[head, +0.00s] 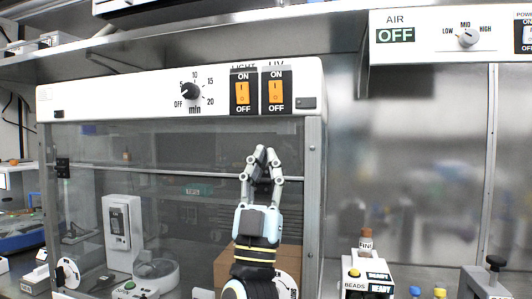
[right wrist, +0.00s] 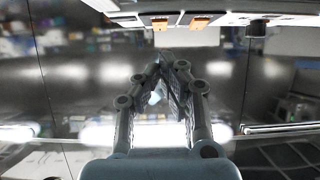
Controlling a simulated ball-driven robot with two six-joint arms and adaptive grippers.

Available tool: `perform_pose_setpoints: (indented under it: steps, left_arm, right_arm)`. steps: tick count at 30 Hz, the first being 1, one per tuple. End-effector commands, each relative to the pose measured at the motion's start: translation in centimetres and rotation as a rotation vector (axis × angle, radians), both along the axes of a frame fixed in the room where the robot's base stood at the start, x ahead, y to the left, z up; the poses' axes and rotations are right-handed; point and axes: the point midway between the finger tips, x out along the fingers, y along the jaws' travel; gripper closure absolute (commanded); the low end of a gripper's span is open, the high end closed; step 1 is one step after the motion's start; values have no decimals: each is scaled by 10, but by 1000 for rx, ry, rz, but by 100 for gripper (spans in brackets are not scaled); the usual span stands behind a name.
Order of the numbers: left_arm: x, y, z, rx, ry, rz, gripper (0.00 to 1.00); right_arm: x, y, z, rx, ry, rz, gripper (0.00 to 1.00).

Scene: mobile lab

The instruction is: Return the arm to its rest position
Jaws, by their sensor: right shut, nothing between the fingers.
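My right gripper (head: 262,152) points upward in the head view, in front of the glass front of a cabinet and below its switch panel (head: 180,93). Its fingertips are together and hold nothing. In the right wrist view the fingers of the right gripper (right wrist: 168,62) also meet at the tips, with orange switches showing beyond them. The right arm rises from the bottom edge of the head view. My left gripper is not in either view.
The panel has a timer knob (head: 191,91) and two orange switches, LIGHT (head: 243,93) and UV (head: 276,91). A bead device (head: 367,277) stands at lower right, beside a grey instrument (head: 486,283). A white device (head: 124,225) is at the left.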

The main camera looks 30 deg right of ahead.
Motion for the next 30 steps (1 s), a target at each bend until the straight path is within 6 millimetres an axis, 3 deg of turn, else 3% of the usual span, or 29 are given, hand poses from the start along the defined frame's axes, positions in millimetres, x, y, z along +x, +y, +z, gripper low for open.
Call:
perform_pose_setpoints:
  steps: [7,17,20,23,25,29,30]
  left_arm:
    - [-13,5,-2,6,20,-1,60]
    - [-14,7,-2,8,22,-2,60]
    - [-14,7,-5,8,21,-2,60]
    - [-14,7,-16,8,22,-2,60]
    - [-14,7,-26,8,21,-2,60]
    - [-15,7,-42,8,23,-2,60]
    - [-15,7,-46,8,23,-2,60]
  right_arm:
    - [0,0,-3,1,-1,0,100]
    - [0,0,-3,1,-1,0,100]
    - [-1,0,-11,0,10,0,100]
    - [-6,-2,-48,-8,65,-1,100]
    - [-5,-2,-91,-23,147,0,100]
    - [3,1,-197,-60,394,45,100]
    - [4,2,-231,-66,479,70,100]
